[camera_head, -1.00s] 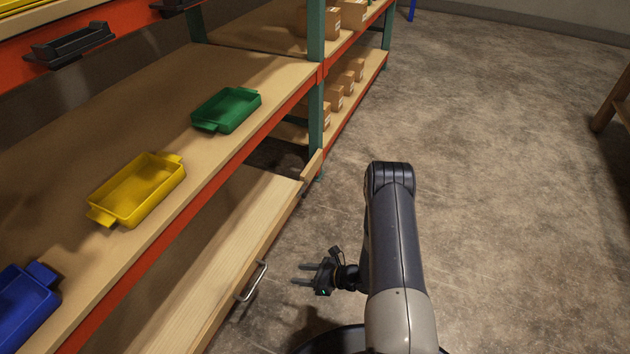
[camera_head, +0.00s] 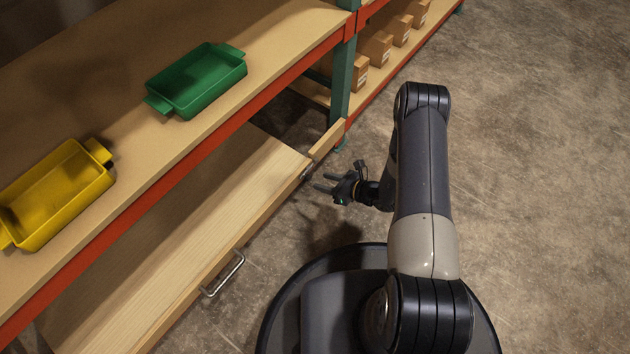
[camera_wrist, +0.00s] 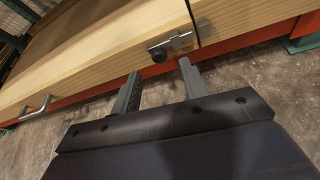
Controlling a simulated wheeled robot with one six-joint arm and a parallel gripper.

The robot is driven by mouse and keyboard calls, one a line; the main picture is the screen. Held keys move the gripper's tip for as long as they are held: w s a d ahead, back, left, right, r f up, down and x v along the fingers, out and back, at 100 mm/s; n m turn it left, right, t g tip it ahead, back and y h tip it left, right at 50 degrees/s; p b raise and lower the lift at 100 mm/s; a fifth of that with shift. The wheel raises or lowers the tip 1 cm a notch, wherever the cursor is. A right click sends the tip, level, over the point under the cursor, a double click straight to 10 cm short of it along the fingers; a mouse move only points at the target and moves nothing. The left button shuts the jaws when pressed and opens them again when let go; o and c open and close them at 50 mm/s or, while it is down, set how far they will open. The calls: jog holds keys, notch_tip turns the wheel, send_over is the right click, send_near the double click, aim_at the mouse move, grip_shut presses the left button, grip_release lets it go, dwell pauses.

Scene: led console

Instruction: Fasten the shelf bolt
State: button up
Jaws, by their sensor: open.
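The shelf bolt (camera_wrist: 172,43) is a metal slide bolt with a dark round knob (camera_wrist: 159,54). It sits on the front edge of the pale wooden pull-out shelf (camera_wrist: 90,60), near its right end. A small metal piece (camera_wrist: 204,24) is on the neighbouring wooden piece, just across a narrow gap. Whether the bolt's bar crosses the gap is hard to tell. My gripper (camera_wrist: 160,70) is open and empty, its fingers pointing at the bolt with the knob between and beyond the tips. In the head view my gripper (camera_head: 322,183) is just right of the shelf's front corner.
A metal handle (camera_head: 223,275) sticks out from the shelf front. A green tray (camera_head: 198,82) and a yellow tray (camera_head: 55,195) stand on the shelf above. A teal post (camera_head: 342,80) rises beyond the corner. The concrete floor to the right is open.

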aim_at(310, 178)
jog(key=shift+b+x, duration=0.6)
jog(key=shift+x, duration=1.7)
grip_shut()
